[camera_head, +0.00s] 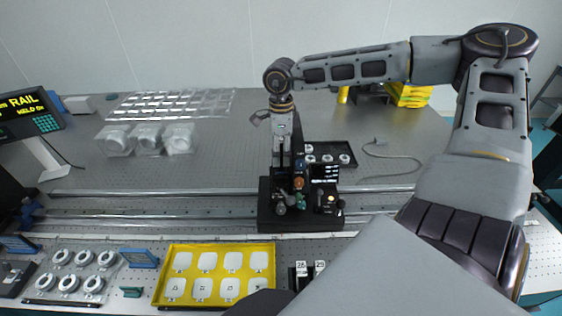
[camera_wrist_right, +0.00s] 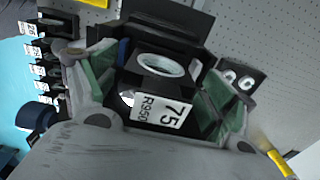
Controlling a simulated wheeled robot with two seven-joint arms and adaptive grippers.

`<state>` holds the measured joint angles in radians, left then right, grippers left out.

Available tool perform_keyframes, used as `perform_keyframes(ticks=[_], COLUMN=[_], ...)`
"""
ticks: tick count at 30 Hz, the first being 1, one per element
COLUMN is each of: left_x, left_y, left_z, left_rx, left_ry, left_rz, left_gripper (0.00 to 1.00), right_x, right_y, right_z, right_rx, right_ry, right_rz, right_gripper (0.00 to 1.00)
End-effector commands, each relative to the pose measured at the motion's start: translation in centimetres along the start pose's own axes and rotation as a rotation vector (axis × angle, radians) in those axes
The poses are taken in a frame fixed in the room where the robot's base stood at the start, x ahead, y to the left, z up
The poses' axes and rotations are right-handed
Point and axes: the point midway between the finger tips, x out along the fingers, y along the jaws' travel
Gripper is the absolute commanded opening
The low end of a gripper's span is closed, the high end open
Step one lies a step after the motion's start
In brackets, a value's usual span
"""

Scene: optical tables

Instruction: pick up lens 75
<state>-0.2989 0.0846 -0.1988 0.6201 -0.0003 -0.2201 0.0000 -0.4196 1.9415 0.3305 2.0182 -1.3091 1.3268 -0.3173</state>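Lens 75 is a black holder with a round clear lens and a white label reading "75 R950" (camera_wrist_right: 160,108). It fills the middle of the right wrist view. The green-padded fingers of my right gripper (camera_wrist_right: 163,92) stand apart on either side of it; I see no clear grip on it. In the head view my right gripper (camera_head: 283,152) points down at the black optics assembly (camera_head: 272,212) by the rails. I cannot single out lens 75 there. My left gripper is not in view.
Labelled holders (camera_head: 300,270) stand at the front edge and show at the left of the wrist view (camera_wrist_right: 38,72). A yellow tray (camera_head: 213,246) and ring mounts (camera_head: 82,258) lie front left. A black tray (camera_head: 345,149) lies behind the assembly. The back-left table holds clear plastic parts (camera_head: 148,138).

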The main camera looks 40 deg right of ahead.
Motion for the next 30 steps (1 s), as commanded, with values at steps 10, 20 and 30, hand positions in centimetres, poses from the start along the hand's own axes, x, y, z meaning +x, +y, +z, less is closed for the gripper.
perform_keyframes(ticks=[10, 20, 30], left_x=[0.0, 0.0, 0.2], left_y=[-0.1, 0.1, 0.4], left_z=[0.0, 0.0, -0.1], left_rx=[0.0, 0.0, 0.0], left_ry=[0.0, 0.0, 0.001], left_rz=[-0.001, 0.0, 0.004], left_gripper=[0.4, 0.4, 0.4], right_x=[0.0, -0.2, -2.3], right_y=[0.0, 0.0, -0.1], right_z=[0.0, 0.0, 0.1], right_rx=[0.0, 0.0, 0.0], right_ry=[0.0, -0.001, -0.002], right_rz=[0.0, -0.001, -0.004], right_gripper=[0.35, 0.35, 0.35])
